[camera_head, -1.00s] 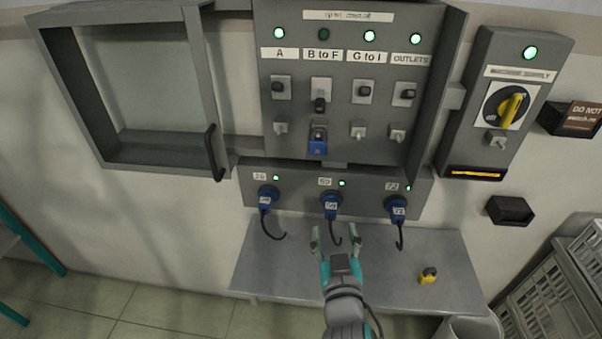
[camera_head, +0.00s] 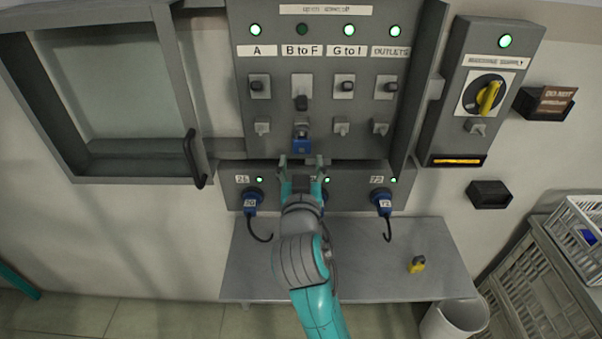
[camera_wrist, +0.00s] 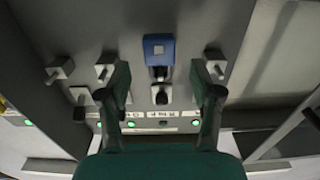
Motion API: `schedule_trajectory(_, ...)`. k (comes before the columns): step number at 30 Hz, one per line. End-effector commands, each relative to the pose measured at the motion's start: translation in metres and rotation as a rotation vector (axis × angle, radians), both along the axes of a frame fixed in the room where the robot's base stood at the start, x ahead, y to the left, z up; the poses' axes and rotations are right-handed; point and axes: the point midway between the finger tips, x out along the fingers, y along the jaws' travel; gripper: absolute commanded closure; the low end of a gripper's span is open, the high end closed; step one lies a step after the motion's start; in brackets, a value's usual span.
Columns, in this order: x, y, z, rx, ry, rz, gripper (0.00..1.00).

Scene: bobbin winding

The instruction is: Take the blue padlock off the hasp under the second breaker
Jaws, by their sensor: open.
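The blue padlock (camera_head: 302,145) hangs on the hasp (camera_head: 301,128) under the second breaker (camera_head: 301,102), labelled "B to F". That breaker's lever is down and its lamp is dark. My gripper (camera_head: 301,161) is open and empty just below the padlock in the head view. In the wrist view, where the panel appears upside down, the padlock (camera_wrist: 158,48) lies in the gap between my two fingers (camera_wrist: 164,90), nearer the top. I see no finger touching it. The padlock's shackle is small and partly unclear.
Bare hasps (camera_head: 342,128) flank the padlock on the panel. Blue plugs with hanging cables (camera_head: 382,201) sit on the lower box; my arm covers the middle one. A yellow padlock (camera_head: 416,264) lies on the grey bench (camera_head: 440,275). The open cabinet door (camera_head: 165,90) stands at left.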

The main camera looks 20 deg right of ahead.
Motion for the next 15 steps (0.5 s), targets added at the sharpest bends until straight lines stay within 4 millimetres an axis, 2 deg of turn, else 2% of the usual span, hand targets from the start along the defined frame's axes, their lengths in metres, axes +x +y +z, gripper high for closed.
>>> schedule_trajectory(9,0.031,-0.011,0.0,0.0,-0.001,-0.001,0.35)
schedule_trajectory(15,0.042,-0.014,0.0,0.0,0.0,-0.001,0.35)
